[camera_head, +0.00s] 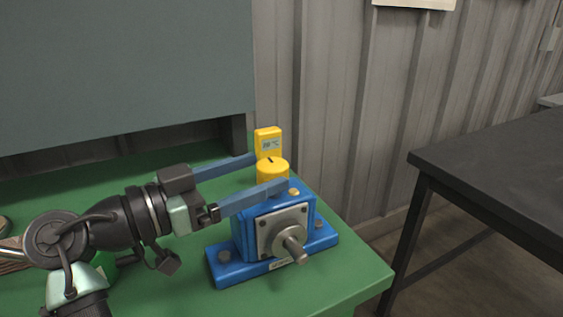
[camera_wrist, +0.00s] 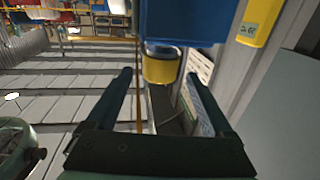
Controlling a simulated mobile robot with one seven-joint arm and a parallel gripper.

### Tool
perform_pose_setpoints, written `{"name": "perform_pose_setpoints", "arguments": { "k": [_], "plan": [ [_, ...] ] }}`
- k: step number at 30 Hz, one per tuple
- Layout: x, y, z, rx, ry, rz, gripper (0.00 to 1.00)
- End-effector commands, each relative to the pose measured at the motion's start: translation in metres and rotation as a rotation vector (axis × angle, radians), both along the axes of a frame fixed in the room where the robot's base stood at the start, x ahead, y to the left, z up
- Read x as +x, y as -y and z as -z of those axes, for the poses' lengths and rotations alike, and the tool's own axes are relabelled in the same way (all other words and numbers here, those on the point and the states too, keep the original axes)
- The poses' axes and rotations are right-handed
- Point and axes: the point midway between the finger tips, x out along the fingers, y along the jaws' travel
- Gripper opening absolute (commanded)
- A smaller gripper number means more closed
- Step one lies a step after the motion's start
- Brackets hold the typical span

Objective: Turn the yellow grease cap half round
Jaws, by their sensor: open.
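The yellow grease cap (camera_head: 272,174) stands upright on top of a blue bearing housing (camera_head: 248,238). It is round, with a short dark mark on its top face. My gripper (camera_head: 270,170) is open, with one long blue-grey finger on the far side of the cap and the other on its near side. In the wrist view the cap (camera_wrist: 160,69) appears between the open fingertips (camera_wrist: 159,76), with a gap visible on each side. The near finger hides part of the cap's lower side in the head view.
A yellow device with a small display (camera_head: 268,135) stands close behind the cap; it also shows in the wrist view (camera_wrist: 256,22). A shaft (camera_head: 294,250) sticks out of the housing's front. The green bench (camera_head: 345,284) ends just right of the housing. A dark table (camera_head: 500,160) stands apart.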

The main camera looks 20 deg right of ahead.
Motion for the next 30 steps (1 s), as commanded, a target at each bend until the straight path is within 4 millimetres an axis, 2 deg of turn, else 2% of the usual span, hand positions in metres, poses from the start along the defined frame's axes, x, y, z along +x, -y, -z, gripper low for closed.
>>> {"name": "perform_pose_setpoints", "arguments": {
  "k": [1,6,12,24,26,30],
  "plan": [
    [-0.002,-0.013,0.0,-0.001,0.0,-0.005,0.86],
    [-0.008,-0.043,0.0,0.0,0.0,-0.003,0.86],
    [-0.012,-0.06,0.0,0.0,0.001,0.0,0.86],
    [-0.012,-0.061,0.0,0.005,-0.001,-0.008,0.86],
    [-0.007,-0.058,0.0,0.017,-0.01,-0.039,0.86],
    [0.014,-0.049,-0.003,0.066,-0.03,-0.221,0.86]
  ]
}}
